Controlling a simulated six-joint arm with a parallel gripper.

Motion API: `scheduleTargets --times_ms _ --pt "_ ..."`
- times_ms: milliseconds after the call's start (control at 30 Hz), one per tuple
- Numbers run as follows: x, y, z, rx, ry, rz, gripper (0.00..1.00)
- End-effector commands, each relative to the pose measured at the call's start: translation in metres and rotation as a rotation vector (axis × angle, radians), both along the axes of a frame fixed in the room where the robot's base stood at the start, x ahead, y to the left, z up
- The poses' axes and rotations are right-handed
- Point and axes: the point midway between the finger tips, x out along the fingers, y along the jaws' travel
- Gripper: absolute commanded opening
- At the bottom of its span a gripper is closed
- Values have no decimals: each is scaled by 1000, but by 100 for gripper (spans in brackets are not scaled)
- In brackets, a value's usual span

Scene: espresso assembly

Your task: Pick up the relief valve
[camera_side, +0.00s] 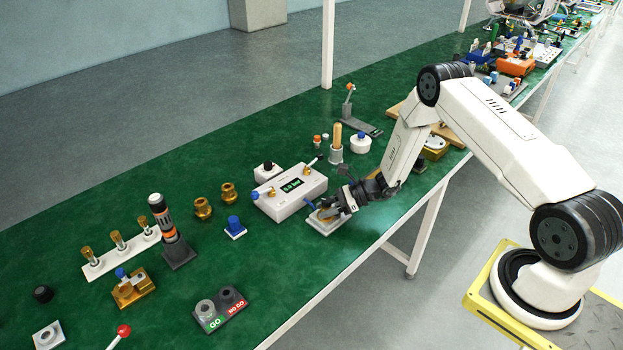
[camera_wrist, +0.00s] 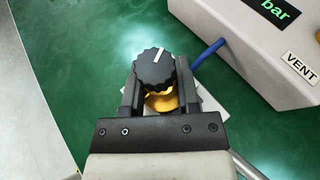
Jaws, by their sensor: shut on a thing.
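The relief valve, as I take it, has a ribbed black knob (camera_wrist: 153,68) with a white line on top and a brass body (camera_wrist: 163,101) below. It sits between the two black fingers of my gripper (camera_wrist: 153,88), which are shut on it from both sides. A pale plate (camera_wrist: 208,103) shows under the valve in the wrist view; I cannot tell if the valve still touches it. In the side view my gripper (camera_side: 342,202) is low over this plate (camera_side: 331,230) near the table's front edge, and hides most of the valve.
A white box with a "bar" display (camera_side: 291,190) stands just left of my gripper. A blue tube (camera_wrist: 208,49) lies between box and valve. A blue-topped part (camera_side: 234,227), a brass-fitting rack (camera_side: 118,254) and a GO/NO GO block (camera_side: 220,312) are further left.

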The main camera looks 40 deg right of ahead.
Motion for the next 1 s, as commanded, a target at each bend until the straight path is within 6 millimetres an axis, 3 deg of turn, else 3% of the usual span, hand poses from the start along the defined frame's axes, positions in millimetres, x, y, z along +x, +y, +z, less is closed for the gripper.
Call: scheduleTargets --times_ms 467,700,1000 --pt "1 0 10 0 -2 0 0" --pt "1 0 33 0 -4 0 0" --pt "-29 2 68 0 -2 -1 0"
